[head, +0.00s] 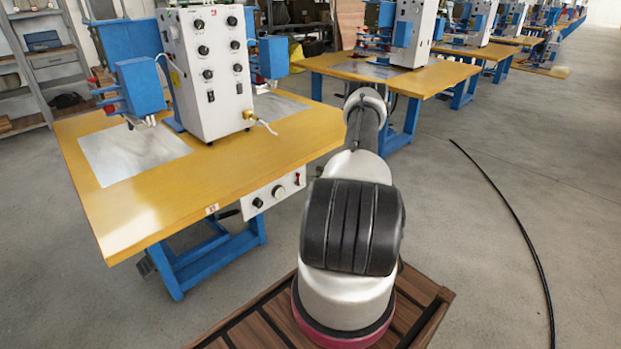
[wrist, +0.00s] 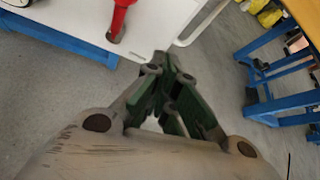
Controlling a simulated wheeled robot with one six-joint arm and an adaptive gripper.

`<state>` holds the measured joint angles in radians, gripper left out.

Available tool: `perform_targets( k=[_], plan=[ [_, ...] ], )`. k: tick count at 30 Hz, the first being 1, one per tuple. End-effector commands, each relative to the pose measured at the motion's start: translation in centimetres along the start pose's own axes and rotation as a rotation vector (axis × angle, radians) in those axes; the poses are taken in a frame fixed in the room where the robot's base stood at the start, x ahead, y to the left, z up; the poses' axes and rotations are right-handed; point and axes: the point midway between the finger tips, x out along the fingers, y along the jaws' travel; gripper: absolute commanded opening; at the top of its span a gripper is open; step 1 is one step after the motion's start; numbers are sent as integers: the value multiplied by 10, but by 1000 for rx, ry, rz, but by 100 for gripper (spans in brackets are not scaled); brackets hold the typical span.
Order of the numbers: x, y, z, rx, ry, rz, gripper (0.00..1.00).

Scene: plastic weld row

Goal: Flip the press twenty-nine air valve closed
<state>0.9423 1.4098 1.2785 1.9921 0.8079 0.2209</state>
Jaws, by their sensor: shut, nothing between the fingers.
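My gripper (wrist: 168,66) shows in the wrist view with its green fingers shut and empty. Its tips are close to the lower edge of a white panel (wrist: 80,12). A red handle (wrist: 120,18) stands out from that panel, up and left of the tips and apart from them. I cannot tell if it is the air valve's lever. In the head view my gripper is hidden behind my own arm. The near press (head: 210,70) has a brass fitting with a pale lever (head: 265,124) low on its right side. I cannot read which press is number twenty-nine.
The near press stands on a yellow-topped table (head: 100,215) with blue legs. A second press table (head: 400,75) stands behind my arm, with more in a row beyond. A black cable (head: 515,220) lies on the otherwise clear floor at right. Shelves (head: 45,60) stand at far left.

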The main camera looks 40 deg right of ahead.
Motion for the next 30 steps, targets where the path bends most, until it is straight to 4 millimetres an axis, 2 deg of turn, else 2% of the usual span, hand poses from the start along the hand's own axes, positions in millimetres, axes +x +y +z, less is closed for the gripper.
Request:
perform_targets(
  k=[1, 6, 12, 18, 30],
  plan=[
    [-15, 4, 0, 6, 3, 0, 0],
    [-50, 18, -5, 5, 3, -1, 0],
    [-78, 29, -8, 2, 2, 0, 0],
    [-87, 32, -9, 2, 1, 0, 0],
    [-87, 32, -9, 1, 1, 0, 0]
  ],
)
